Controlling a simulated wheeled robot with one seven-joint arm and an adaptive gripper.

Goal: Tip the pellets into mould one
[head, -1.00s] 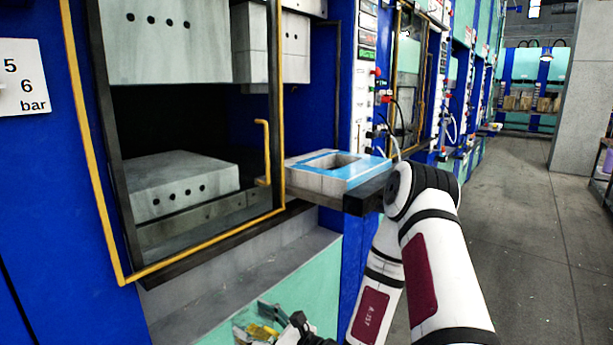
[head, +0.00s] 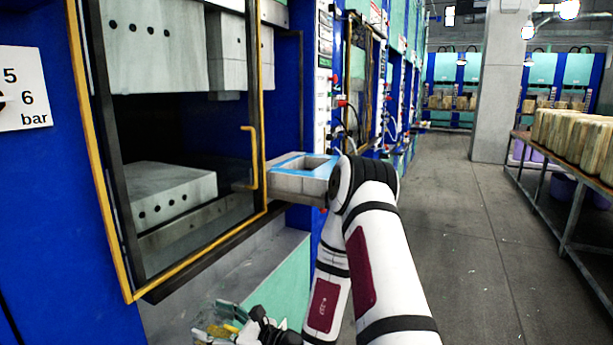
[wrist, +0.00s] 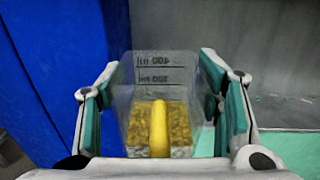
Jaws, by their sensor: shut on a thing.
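A clear beaker (wrist: 165,68) with printed volume marks and a yellow handle (wrist: 158,132) stands between the teal pads of my gripper (wrist: 160,80) in the wrist view. Yellow pellets (wrist: 180,122) fill its lower part. My gripper is shut on the beaker. In the head view my gripper (head: 262,328) is at the bottom edge, with the beaker (head: 215,322) only partly visible and blurred. A pale mould block with a blue rim and square opening (head: 290,185) sits on a shelf beside the press, above and right of my gripper. No number shows on it.
A rack of pale blocks (head: 575,135) stands at right. The aisle floor (head: 470,250) is clear.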

